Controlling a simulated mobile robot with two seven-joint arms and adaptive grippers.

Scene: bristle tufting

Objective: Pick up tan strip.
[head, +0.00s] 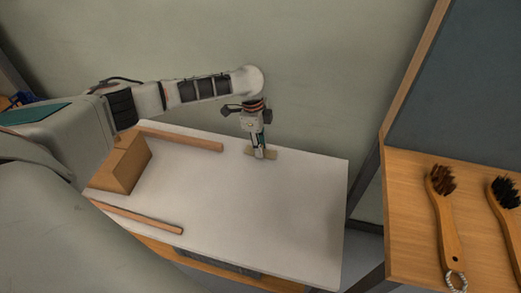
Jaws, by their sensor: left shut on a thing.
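The tan strip (271,154) is a small, flat, pale piece at the far side of the white table in the head view. My left gripper (259,154) points down over its middle and is shut on it. The fingers hide the middle of the strip, and its two ends show on either side. The strip is at or very close to the table top; I cannot tell whether it touches. My right gripper is not in view.
The white table (230,215) bears a brown block (122,165) at left, a wooden bar (182,138) behind and another bar (140,217) in front. Its middle is clear. A wooden bench (405,215) at right holds a brown-bristled brush (446,225) and a black-bristled brush (507,195).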

